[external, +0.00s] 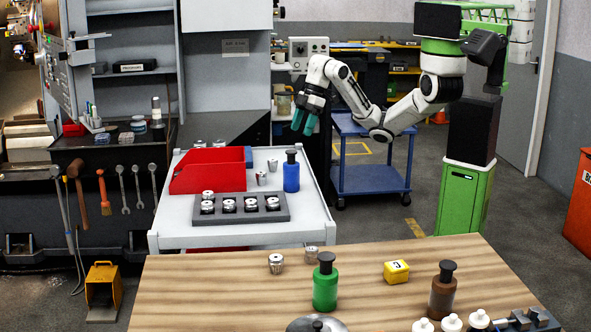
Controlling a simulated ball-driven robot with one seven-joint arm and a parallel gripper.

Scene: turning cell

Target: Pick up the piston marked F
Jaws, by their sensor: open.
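Several small metal pistons are in view; their letters are too small to read, so I cannot tell which is F. A row of pistons (250,204) sits in a dark grey holder (240,216) on the white trolley (232,236). Loose pistons (262,178) stand behind it on the trolley top. Two more pistons (276,263) stand on the wooden table (190,290) in front. My gripper (304,123), with teal fingertips, is open and empty. It hangs above the trolley's back right side, pointing down, apart from all pistons.
A red bin (207,171) and a blue bottle (291,176) stand on the trolley. The wooden table holds a green bottle (325,284), a brown bottle (442,292) and a yellow block (396,271). A blue cart (370,180) stands below my arm.

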